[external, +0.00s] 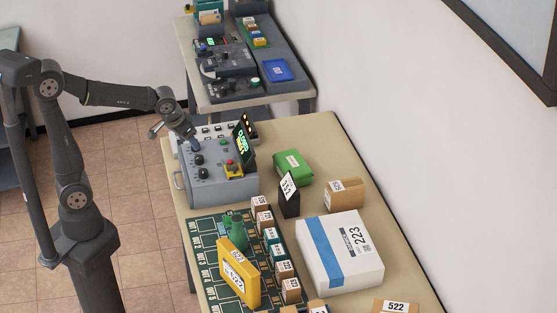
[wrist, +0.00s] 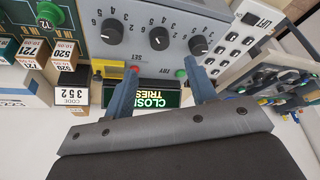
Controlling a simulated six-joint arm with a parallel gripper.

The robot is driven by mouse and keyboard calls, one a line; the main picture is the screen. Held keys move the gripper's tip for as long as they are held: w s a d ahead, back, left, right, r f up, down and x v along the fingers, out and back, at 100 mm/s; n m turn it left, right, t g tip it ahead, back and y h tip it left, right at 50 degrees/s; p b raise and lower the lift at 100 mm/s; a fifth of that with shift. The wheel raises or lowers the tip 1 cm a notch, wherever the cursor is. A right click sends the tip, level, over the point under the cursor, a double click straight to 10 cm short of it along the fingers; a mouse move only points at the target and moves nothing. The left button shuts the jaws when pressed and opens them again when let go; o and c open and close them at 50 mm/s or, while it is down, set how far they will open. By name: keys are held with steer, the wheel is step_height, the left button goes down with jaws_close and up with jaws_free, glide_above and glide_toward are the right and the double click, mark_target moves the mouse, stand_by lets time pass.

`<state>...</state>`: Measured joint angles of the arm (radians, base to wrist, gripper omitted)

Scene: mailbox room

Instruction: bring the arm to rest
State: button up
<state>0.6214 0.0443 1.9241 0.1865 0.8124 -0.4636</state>
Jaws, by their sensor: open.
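My gripper (external: 192,142) is over the back left part of a grey control box (external: 222,190) in the external view. In the wrist view my gripper (wrist: 161,67) has its two blue-grey fingers apart, with no object held between them. Beyond the fingers is the box's panel with three black numbered dials (wrist: 159,38), a red button (wrist: 134,69) and a green button (wrist: 181,73). A lit display (wrist: 158,99) reads "CLOSED" and "TRIES" and is partly covered by my gripper. I cannot tell whether a fingertip touches the panel.
A green box (external: 292,166), a dark upright block (external: 289,199) and a large white parcel (external: 340,250) stand on the beige table (external: 310,135). Another table with devices is behind.

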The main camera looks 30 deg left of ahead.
glide_toward(198, 157)
steer(key=x, duration=0.9)
steer(key=shift+d, duration=0.1)
steer(key=shift+r+m, duration=0.15)
steer(key=shift+m, duration=0.35)
steer(key=shift+m+g+h, duration=0.35)
steer(key=shift+m+h, duration=0.2)
steer(key=shift+m, duration=0.95)
steer(key=shift+m+g+h, duration=0.35)
steer(key=shift+m+h, duration=0.2)
steer(key=shift+m, duration=0.95)
steer(key=shift+w+m+g+h, duration=0.15)
steer(key=shift+m+g, duration=0.15)
steer(key=shift+m, duration=0.6)
steer(key=shift+m+g+h, duration=0.15)
steer(key=shift+m+g, duration=0.15)
steer(key=shift+m, duration=0.6)
steer(key=shift+w+m+g+h, duration=0.1)
steer(key=shift+m+g+h, duration=0.4)
steer(key=shift+m, duration=1.4)
steer(key=shift+y, duration=0.3)
